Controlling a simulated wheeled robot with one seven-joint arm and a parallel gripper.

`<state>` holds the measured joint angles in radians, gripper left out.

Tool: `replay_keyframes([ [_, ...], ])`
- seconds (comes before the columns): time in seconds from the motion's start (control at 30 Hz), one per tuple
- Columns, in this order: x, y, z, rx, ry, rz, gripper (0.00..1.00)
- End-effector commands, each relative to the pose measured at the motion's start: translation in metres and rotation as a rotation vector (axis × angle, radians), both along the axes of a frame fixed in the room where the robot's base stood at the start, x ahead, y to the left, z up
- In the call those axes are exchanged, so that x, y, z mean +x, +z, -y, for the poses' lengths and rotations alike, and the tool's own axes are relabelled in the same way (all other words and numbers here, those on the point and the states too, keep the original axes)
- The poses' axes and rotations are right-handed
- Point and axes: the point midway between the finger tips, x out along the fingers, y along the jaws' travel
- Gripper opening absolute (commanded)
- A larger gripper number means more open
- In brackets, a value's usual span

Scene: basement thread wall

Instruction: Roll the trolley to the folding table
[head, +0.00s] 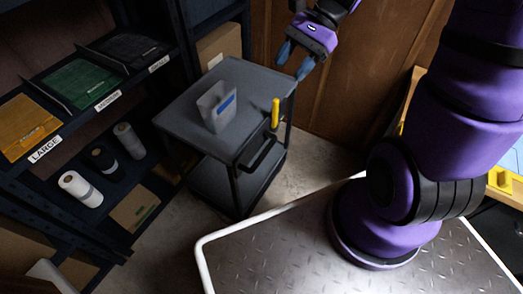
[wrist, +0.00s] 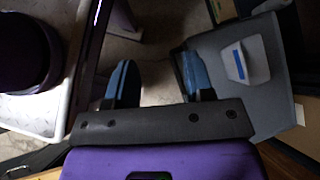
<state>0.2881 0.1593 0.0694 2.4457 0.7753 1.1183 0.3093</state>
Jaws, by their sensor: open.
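The dark grey two-shelf trolley (head: 180,118) stands on the floor at the middle of the head view. A clear bin with a blue label (head: 217,106) sits on its top. A yellow upright piece (head: 275,113) and a black handle (head: 262,153) are at its near right side. My gripper (head: 292,69) is open and empty, near the trolley's far right corner and apart from the yellow piece. In the wrist view, my open gripper (wrist: 156,65) has the trolley top (wrist: 265,112) to its right. I cannot clearly identify the folding table.
A dark shelf unit with labelled bins (head: 80,82) and thread spools (head: 80,188) stands at left, close to the trolley. A wooden wall (head: 335,70) is behind. Yellow-edged items (head: 505,181) lie at far right. Concrete floor (head: 300,170) is clear between trolley and my base.

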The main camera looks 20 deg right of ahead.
Motion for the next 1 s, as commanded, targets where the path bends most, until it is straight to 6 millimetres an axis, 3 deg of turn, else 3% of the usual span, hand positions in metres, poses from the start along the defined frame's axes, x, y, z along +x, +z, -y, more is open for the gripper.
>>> replay_keyframes([
  [0.6, 0.059, -0.141, 0.014, 0.456, -0.677, -0.669, 0.48],
  [1.0, 0.066, -0.254, 0.032, 0.737, -1.131, -1.088, 0.48],
])
